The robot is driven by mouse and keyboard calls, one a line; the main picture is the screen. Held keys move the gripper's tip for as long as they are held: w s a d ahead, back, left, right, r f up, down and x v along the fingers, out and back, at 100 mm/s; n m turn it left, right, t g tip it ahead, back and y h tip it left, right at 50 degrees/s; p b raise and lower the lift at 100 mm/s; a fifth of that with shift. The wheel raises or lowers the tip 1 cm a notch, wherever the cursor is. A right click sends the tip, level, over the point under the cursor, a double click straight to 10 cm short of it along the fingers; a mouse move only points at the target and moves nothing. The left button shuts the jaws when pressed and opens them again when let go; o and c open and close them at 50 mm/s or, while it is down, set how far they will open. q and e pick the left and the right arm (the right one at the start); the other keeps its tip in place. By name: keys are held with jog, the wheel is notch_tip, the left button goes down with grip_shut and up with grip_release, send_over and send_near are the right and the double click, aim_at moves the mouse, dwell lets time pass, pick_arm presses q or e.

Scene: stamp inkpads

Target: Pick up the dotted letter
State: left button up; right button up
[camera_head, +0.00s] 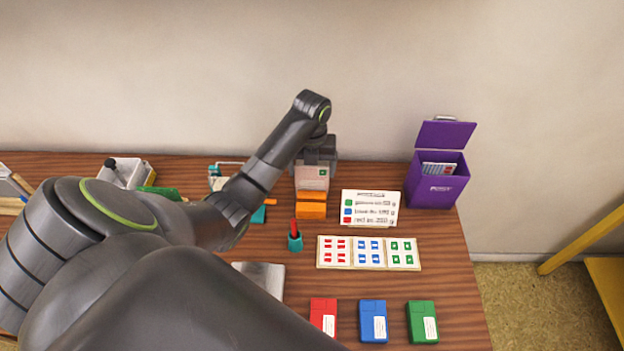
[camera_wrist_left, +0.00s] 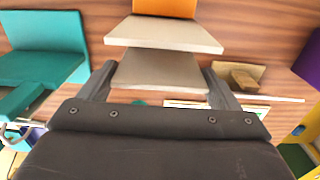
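My left gripper (camera_head: 317,146) hangs over the back middle of the table. Its two fingers are wide apart in the left wrist view (camera_wrist_left: 160,78). A pale upright letter (camera_head: 312,178) with a small green mark shows just under it, above the orange holder (camera_head: 311,205). In the left wrist view a pale card (camera_wrist_left: 160,70) lies between the fingers, and a second pale card (camera_wrist_left: 165,34) is beyond it. I cannot tell whether the fingers touch the card, and no dotted pattern can be made out. My right gripper is not in view.
A white sign (camera_head: 370,209) and a purple box (camera_head: 437,180) with its lid up stand to the right. A stamp sheet (camera_head: 368,253), a teal pen cup (camera_head: 295,242), and red (camera_head: 323,317), blue (camera_head: 373,321) and green (camera_head: 422,322) inkpads are nearer. My arm hides the left-front table.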

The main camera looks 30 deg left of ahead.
pick_arm(q)
jog(key=c, duration=0.7)
